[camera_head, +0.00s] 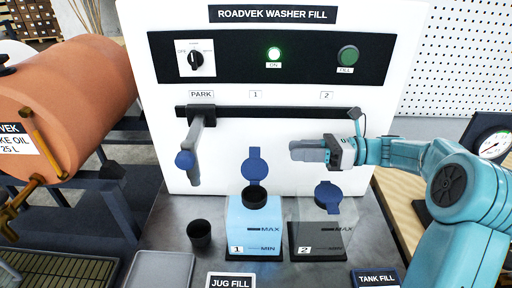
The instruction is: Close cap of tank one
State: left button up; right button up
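Tank one (255,228), light blue with a label 1, stands on the grey worktop. Its blue cap (254,165) stands up behind the black neck (254,199), so the tank is open. Tank two (317,232), a clear grey tank with a label 2, stands to its right with a blue cap (328,194) over its neck. My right gripper (297,150) is above and between the tanks, right of tank one's cap and apart from it. Its fingers point left and look empty; their gap cannot be made out. My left gripper is not in view.
A black cup (200,234) and a grey tray (161,272) are left of tank one.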

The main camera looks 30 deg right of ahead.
aim_at(255, 150)
jog(key=p+x, duration=0.1)
jog(key=x, duration=0.9)
jog(key=shift+r, duration=0.1)
jog(key=shift+w+a, duration=0.35)
jog(key=shift+w, duration=0.05)
jog(key=shift+s, duration=0.15)
jog(key=shift+c, duration=0.8)
jog(key=shift+d, duration=0.1)
grip_shut()
